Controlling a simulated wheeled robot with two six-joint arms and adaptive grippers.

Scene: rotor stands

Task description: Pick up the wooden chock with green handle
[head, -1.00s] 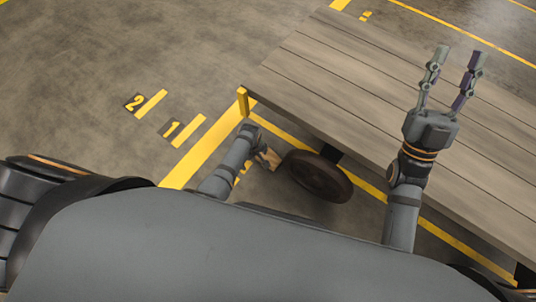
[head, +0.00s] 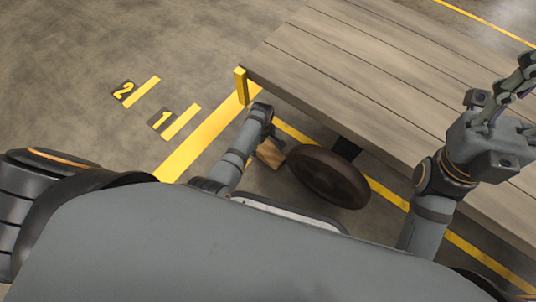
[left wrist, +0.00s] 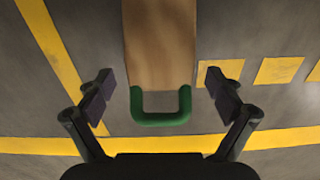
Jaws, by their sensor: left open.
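The wooden chock (left wrist: 160,45) lies on the floor beside a dark wheel, its green U-shaped handle (left wrist: 160,118) toward my gripper in the left wrist view. In the head view its brown block (head: 270,153) shows partly behind my arm. My left gripper (left wrist: 160,88) is open, with one finger on each side of the handle in the picture. Gaps show between both fingers and the handle; the height above it is hard to judge. My right gripper (head: 508,98) is raised over the wooden cart at the right, its fingers overlapping and partly cut off.
The wooden cart deck (head: 370,80) with a yellow corner post (head: 240,86) overhangs the area just beyond my left arm. The wheel (head: 328,178) stands close to the chock. Open floor with yellow lines lies to the left.

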